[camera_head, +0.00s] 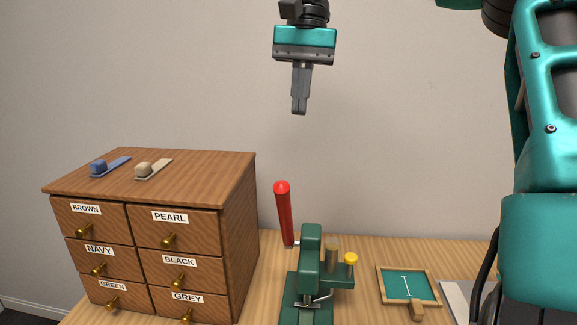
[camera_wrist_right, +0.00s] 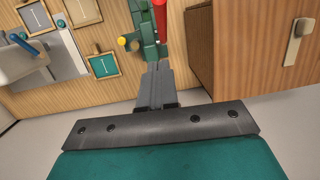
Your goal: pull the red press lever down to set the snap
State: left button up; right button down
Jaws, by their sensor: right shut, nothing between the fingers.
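The red press lever (camera_head: 284,214) stands nearly upright, leaning slightly left at its top, on the left side of the green snap press (camera_head: 311,259). In the right wrist view the red lever (camera_wrist_right: 160,14) shows at the top, next to the green press (camera_wrist_right: 143,22). My right gripper (camera_head: 299,111) is shut and empty. It points down above the lever and slightly to its right in the head view, apart from it. In the right wrist view its closed fingers (camera_wrist_right: 156,68) point towards the press. My left gripper is in neither view.
A wooden drawer cabinet (camera_head: 238,220) with labelled drawers stands left of the press. A blue piece (camera_head: 108,166) and a beige piece (camera_head: 152,169) lie on top. A wood-framed green tray (camera_head: 383,269) lies right of the press.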

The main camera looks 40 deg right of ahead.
jog(key=a+f, duration=0.1)
jog(key=f, duration=0.2)
jog(key=s+a+f+b, duration=0.1)
jog(key=f, duration=0.2)
jog(key=a+f+b, duration=0.1)
jog(key=f, duration=0.2)
jog(key=shift+s+a+f, duration=0.2)
jog(key=shift+s+a, duration=0.1)
jog(key=shift+a, duration=0.05)
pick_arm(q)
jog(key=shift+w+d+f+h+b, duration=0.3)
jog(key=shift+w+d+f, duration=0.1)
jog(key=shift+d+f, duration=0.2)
pick_arm(e)
jog(key=shift+s+a+f, duration=0.2)
jog(key=shift+a+f, duration=0.05)
jog(key=shift+a, duration=0.2)
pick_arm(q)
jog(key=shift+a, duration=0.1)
